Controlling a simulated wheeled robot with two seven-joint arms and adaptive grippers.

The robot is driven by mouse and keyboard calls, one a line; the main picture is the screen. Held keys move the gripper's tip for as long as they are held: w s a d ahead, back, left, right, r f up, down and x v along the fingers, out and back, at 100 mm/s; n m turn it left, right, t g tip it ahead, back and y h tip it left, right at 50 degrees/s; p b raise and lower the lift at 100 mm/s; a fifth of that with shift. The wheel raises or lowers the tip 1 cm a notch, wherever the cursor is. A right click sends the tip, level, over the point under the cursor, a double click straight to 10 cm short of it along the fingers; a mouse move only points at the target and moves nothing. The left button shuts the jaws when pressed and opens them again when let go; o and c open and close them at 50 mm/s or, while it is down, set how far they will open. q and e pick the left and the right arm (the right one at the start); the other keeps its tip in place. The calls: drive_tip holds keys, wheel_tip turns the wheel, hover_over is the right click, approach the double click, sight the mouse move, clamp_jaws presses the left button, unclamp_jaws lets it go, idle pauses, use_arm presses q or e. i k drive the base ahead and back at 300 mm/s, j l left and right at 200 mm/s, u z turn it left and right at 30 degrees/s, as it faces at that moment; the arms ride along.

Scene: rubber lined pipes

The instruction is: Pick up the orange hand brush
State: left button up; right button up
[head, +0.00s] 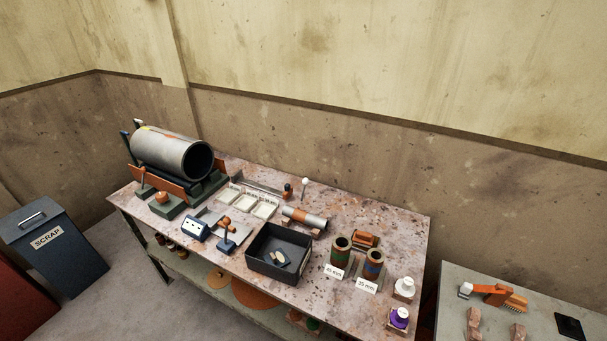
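An orange hand brush (497,294) lies on the grey table (455,283) at the lower right. Its tan bristles show at its right end, and a white piece is at or against its left end; I cannot tell whether they are joined. Neither of my grippers is in view.
Brown blocks (473,322) and a black flat item (569,326) lie near the brush. A gap separates that table from the speckled workbench (345,205), which holds a large pipe (165,150), a black tray (262,268) and bottles (404,288). A scrap bin (75,262) stands left.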

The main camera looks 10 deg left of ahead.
sight(517, 302)
drive_tip(key=z, duration=1.7)
